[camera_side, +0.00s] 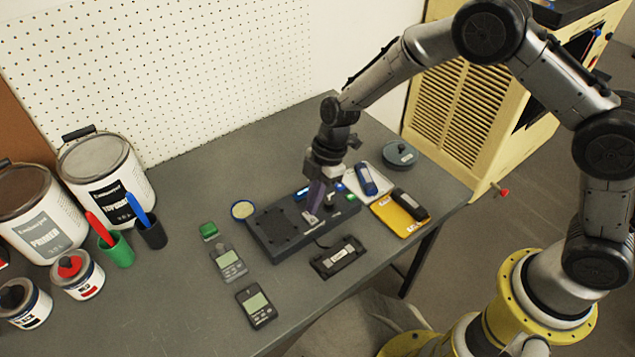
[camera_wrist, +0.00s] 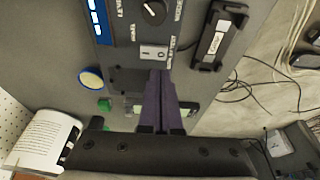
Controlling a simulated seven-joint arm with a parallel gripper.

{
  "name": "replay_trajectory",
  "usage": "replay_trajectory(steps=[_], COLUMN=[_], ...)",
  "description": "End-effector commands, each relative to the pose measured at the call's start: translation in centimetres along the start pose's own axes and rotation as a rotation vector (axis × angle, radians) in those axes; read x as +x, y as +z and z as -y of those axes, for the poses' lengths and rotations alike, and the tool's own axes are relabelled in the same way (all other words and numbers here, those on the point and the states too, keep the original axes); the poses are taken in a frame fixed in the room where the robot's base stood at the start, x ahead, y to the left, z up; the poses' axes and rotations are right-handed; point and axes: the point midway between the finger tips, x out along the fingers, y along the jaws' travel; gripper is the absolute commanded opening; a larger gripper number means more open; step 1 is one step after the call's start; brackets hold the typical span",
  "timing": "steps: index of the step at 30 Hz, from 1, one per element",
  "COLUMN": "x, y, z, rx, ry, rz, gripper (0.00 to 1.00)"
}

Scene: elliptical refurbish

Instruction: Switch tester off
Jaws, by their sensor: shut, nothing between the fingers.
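The tester is a dark flat box (camera_side: 275,230) on the grey bench in the side view. In the wrist view its panel (camera_wrist: 122,52) shows a black round knob (camera_wrist: 153,12), a blue display strip (camera_wrist: 97,18) and a small light switch plate (camera_wrist: 153,52). My gripper (camera_side: 313,211) is shut and empty, pointing down over the right part of the panel. In the wrist view my purple fingertips (camera_wrist: 160,74) are just below the switch plate. I cannot tell whether they touch the panel, nor which way the switch is set.
A black device with a label (camera_side: 340,258) lies in front of the tester, with cables near it. A white tray (camera_side: 352,185) and a yellow case (camera_side: 395,218) are to its right. Handheld meters (camera_side: 257,305), cups and paint cans (camera_side: 105,180) are to the left.

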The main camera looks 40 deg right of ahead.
Motion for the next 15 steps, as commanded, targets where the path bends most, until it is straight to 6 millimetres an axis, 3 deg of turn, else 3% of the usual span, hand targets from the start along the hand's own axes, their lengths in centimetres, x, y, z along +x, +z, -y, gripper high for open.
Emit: replay_trajectory(steps=[6, 15], x=[2.4, 2.9], y=[0.8, 0.9], z=[-0.1, -0.1], rx=[0.003, 0.0], ry=[0.001, 0.002], rz=[0.0, 0.0], gripper=[0.0, 0.0])
